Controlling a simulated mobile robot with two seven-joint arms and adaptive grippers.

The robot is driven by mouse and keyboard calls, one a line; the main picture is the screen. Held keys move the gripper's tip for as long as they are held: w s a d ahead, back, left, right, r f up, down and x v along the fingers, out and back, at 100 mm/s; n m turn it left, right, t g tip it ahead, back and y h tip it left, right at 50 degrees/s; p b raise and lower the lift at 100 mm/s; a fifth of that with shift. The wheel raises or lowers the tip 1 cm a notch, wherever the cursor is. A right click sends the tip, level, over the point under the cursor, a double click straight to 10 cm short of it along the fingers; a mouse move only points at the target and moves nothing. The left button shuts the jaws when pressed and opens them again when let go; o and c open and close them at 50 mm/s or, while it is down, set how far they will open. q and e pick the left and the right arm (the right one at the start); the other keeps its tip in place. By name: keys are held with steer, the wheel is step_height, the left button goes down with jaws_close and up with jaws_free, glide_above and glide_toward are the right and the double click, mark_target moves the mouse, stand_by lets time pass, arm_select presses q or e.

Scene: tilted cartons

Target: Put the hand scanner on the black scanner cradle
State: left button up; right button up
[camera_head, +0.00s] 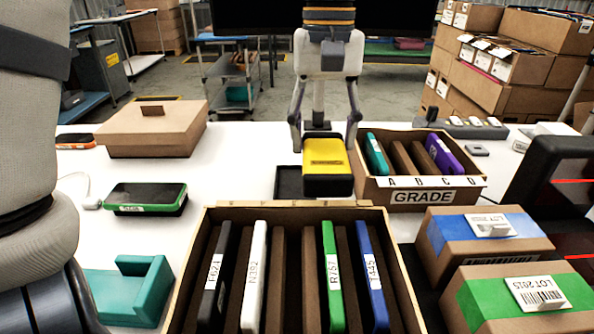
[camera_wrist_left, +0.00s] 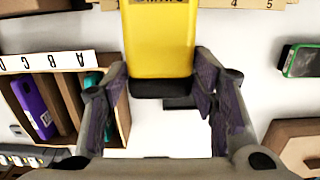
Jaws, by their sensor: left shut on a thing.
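The hand scanner is a yellow block with a black lower part (camera_head: 326,165), at mid-table in the head view. In the left wrist view it (camera_wrist_left: 158,45) stretches from the top edge down between the fingers. My left gripper (camera_head: 325,135) is shut on it, fingers pointing toward the head camera. A low black piece that looks like the scanner cradle (camera_head: 289,182) lies beside and partly behind the scanner; a dark strip of it (camera_wrist_left: 180,103) shows in the wrist view. I cannot tell whether the scanner touches it. My right gripper is not in view.
A slotted carton (camera_head: 290,208) with upright devices stands in front. The GRADE carton (camera_head: 466,190) is close on the right. Left are a green-edged device (camera_head: 146,195), a teal holder (camera_head: 135,290) and a lidded box (camera_head: 150,135). White table is clear left of the scanner.

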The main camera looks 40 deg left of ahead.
arm_select(q)
steer(key=w+a+f, duration=0.2)
steer(key=a+f, duration=0.1)
steer(key=w+a+f+b, duration=0.1)
steer(key=w+a+f, duration=0.1)
steer(key=a+f, duration=0.1)
steer(key=w+a+f+b, duration=0.1)
steer(key=a+f, duration=0.2)
steer(key=a, duration=0.1)
steer(key=shift+w+a, duration=0.1)
steer(key=shift+w, duration=0.3)
steer(key=shift+w+a+f, duration=0.15)
steer(key=shift+a+f, duration=0.1)
steer(key=shift+w+a+f, duration=0.1)
steer(key=shift+a+f, duration=0.05)
steer(key=shift+f, duration=1.45)
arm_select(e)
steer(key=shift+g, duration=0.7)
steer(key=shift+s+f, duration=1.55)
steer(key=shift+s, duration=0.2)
arm_select(q)
steer(key=shift+f, duration=0.1)
steer(key=o, duration=1.6)
steer(key=shift+c, duration=0.2)
